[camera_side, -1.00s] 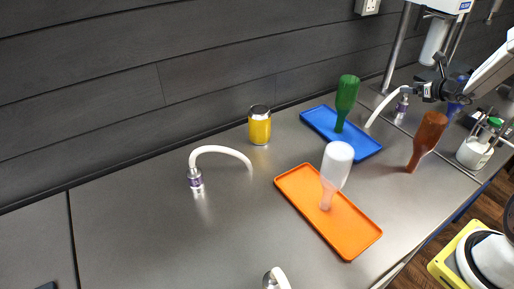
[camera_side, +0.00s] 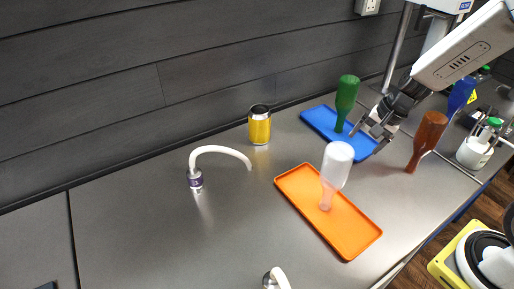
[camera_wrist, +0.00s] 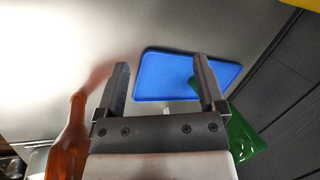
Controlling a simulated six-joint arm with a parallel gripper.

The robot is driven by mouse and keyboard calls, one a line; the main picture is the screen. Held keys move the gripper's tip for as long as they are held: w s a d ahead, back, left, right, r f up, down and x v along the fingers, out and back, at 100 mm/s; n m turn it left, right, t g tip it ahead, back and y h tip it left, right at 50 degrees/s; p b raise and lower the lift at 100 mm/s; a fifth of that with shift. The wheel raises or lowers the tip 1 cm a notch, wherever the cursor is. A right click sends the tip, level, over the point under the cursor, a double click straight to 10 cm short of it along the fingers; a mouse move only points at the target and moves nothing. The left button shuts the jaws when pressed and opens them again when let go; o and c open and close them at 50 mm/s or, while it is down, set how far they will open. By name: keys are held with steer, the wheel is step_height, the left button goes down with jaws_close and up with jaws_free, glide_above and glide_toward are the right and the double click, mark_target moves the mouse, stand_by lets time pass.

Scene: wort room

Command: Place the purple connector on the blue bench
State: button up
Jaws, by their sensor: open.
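A purple-banded connector (camera_side: 195,180) with a curved white hose stands upright on the grey counter at left in the side view. Another white-hosed connector (camera_side: 275,279) is cut off by the bottom edge, its band colour unclear. The blue tray (camera_side: 318,117) lies at the back and is the blue surface in view. It also shows in the wrist view (camera_wrist: 160,68). My gripper (camera_side: 370,138) is open over the tray's right side. Between its fingers in the wrist view (camera_wrist: 161,62) only a small pale stub shows near the palm; I cannot tell what it is.
A green bottle (camera_side: 347,92) stands inverted on the blue tray, close to my gripper. A brown bottle (camera_side: 426,138) is to the right. A pale bottle (camera_side: 337,165) stands on the orange tray (camera_side: 355,236). A yellow can (camera_side: 260,128) stands left; the counter between is clear.

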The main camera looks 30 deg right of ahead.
steer(key=s+a+n+h, duration=0.2)
steer(key=s+a+n, duration=0.4)
steer(key=n, duration=0.6)
steer(key=shift+s+r+n+h, duration=0.3)
steer(key=shift+s+r, duration=0.05)
steer(key=shift+s, duration=0.65)
